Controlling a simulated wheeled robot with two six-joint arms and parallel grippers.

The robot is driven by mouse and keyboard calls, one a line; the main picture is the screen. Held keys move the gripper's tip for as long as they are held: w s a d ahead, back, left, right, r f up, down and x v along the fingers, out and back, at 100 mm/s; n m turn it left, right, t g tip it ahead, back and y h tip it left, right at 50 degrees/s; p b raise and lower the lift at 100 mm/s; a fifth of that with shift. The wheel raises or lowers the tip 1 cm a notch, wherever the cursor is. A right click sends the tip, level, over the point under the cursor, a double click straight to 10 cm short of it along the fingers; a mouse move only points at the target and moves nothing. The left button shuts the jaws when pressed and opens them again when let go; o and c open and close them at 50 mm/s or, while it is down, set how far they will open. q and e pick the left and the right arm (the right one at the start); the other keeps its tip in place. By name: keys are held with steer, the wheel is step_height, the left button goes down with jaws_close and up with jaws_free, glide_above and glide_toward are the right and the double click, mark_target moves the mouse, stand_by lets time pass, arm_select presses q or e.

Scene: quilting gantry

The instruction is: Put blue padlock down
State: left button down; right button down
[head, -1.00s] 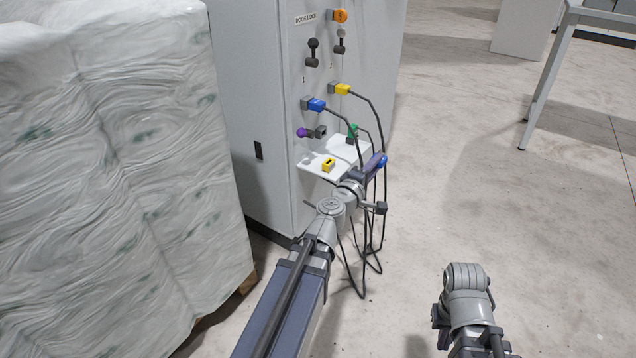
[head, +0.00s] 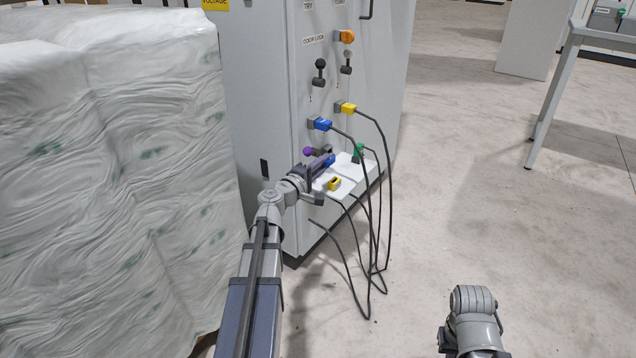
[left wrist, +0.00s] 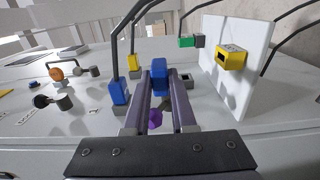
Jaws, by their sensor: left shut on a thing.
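The blue padlock (head: 329,160) is between the fingertips of my left gripper (head: 321,166). In the left wrist view the blue padlock (left wrist: 158,75) sits at the far ends of the two purple-grey fingers, which are shut on it. In the head view it is at the left, cabinet side of a small white shelf (head: 353,175) on the cabinet front. Whether it touches the shelf I cannot tell. My right arm shows at the lower right, but its gripper is out of view.
Blue (head: 321,124) and yellow (head: 347,108) plugs trail dark cables in front of the cabinet (head: 262,90). A purple knob (head: 308,150) is close to the gripper.

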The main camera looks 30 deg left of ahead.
arm_select(q)
steer(key=shift+a+f+b, duration=0.35)
steer(key=shift+f+b, duration=0.45)
steer(key=shift+a+f+b, duration=0.3)
steer(key=shift+f+b, duration=0.45)
steer(key=shift+f, duration=0.05)
steer(key=f+b, duration=0.3)
steer(key=b, duration=0.1)
steer(key=shift+w+a+f, duration=0.1)
steer(key=shift+a+f, duration=0.1)
steer(key=shift+f, duration=0.2)
steer(key=shift+f, duration=0.1)
